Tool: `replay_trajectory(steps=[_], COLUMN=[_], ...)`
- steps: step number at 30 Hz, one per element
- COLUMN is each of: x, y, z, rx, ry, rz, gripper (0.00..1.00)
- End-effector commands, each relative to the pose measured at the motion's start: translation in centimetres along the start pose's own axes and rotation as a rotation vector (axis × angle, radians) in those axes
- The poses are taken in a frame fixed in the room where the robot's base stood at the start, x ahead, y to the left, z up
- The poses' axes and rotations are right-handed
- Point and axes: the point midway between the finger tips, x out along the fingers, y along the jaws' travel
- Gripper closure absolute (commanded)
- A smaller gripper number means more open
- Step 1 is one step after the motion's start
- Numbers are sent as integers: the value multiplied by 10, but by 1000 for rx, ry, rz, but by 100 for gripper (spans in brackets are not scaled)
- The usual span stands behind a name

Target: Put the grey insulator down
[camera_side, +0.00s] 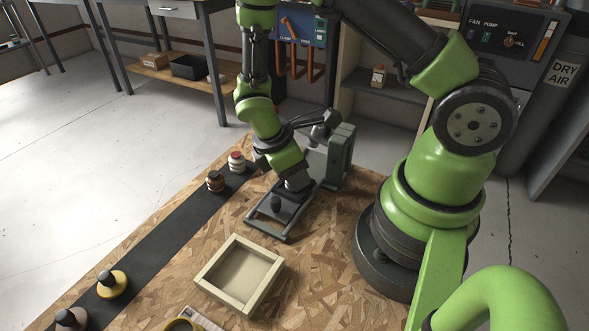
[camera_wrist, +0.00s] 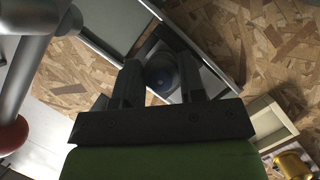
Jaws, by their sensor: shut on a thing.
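My gripper (camera_wrist: 161,78) is shut on a dark, round-ended thing (camera_wrist: 161,84), which looks like the grey insulator, in the wrist view. Its lower part is hidden or in shadow. In the side view my gripper (camera_side: 297,184) is low over the open metal frame of a grey-green fixture (camera_side: 270,233). A small dark knob-like shape (camera_side: 276,203) shows within that frame, just left of the gripper. I cannot tell whether it is the held thing, or whether the held thing touches the fixture.
A shallow beige wooden tray (camera_side: 211,286) stands in front. Brown (camera_side: 216,182), red-topped white (camera_side: 237,162), yellow (camera_side: 112,287) and pinkish (camera_side: 71,319) insulators stand along a black strip (camera_side: 160,240). The fixture's upright (camera_side: 340,157) rises close on the right.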

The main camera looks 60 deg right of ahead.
Motion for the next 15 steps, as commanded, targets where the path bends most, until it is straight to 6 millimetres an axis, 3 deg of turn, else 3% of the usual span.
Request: replay_trajectory(steps=[3,4,6,15], x=[3,3,2,2], y=[0,0,0,0], z=[-1,-1,-1,-1], rx=[-2,-2,-1,-1], ry=[-1,0,0,0], rz=[0,0,0,0], gripper=[88,56,40,37])
